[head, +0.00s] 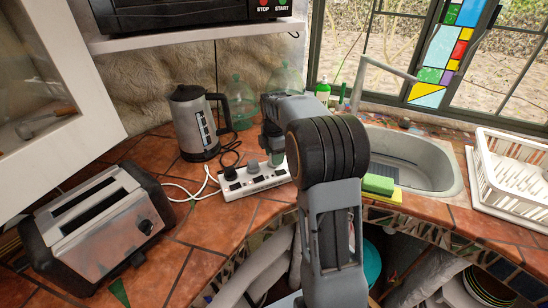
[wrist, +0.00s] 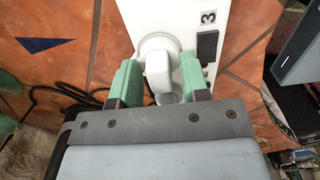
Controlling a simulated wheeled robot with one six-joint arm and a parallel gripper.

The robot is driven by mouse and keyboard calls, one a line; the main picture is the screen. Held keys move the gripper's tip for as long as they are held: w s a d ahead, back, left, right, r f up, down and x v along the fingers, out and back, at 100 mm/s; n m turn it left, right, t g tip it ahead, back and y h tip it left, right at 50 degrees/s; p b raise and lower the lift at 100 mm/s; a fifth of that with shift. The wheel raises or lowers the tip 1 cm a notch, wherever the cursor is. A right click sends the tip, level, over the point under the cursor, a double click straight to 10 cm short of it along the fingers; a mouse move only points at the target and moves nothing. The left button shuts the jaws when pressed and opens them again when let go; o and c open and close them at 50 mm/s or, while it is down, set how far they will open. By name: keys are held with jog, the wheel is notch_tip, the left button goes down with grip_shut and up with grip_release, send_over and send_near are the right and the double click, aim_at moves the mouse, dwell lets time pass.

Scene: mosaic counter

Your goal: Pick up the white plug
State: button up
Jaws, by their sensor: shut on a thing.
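The white plug (wrist: 160,68) sits at the white power strip (wrist: 190,18) in the wrist view, between the two green fingertips of my gripper (wrist: 159,82). My gripper is shut on it. I cannot tell whether the plug is fully seated in its socket. In the head view my gripper (head: 273,143) is over the right part of the power strip (head: 240,186), and I cannot make out the white plug there. A black switch (wrist: 207,46) marked 3 is just right of the plug in the wrist view.
A grey plug (head: 253,167) and a black plug (head: 230,173) stand on the strip. A kettle (head: 193,125) stands behind, with cables around. A toaster (head: 95,225) is at the left. A sink (head: 415,160) with a green sponge (head: 378,184) is at the right.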

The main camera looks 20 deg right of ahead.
jog(key=shift+r, duration=0.55)
jog(key=s+r, duration=0.1)
jog(key=r, duration=0.1)
jog(key=s+r, duration=0.2)
jog(key=r, duration=0.1)
jog(key=s+r, duration=0.2)
jog(key=shift+a+r, duration=0.3)
jog(key=shift+a, duration=0.1)
grip_shut()
jog(key=s+a+r+b, duration=0.1)
jog(key=s+r, duration=0.3)
jog(key=s, duration=0.4)
jog(key=shift+s+a+b, duration=0.2)
jog(key=shift+s+b, duration=0.1)
jog(key=shift+s, duration=0.1)
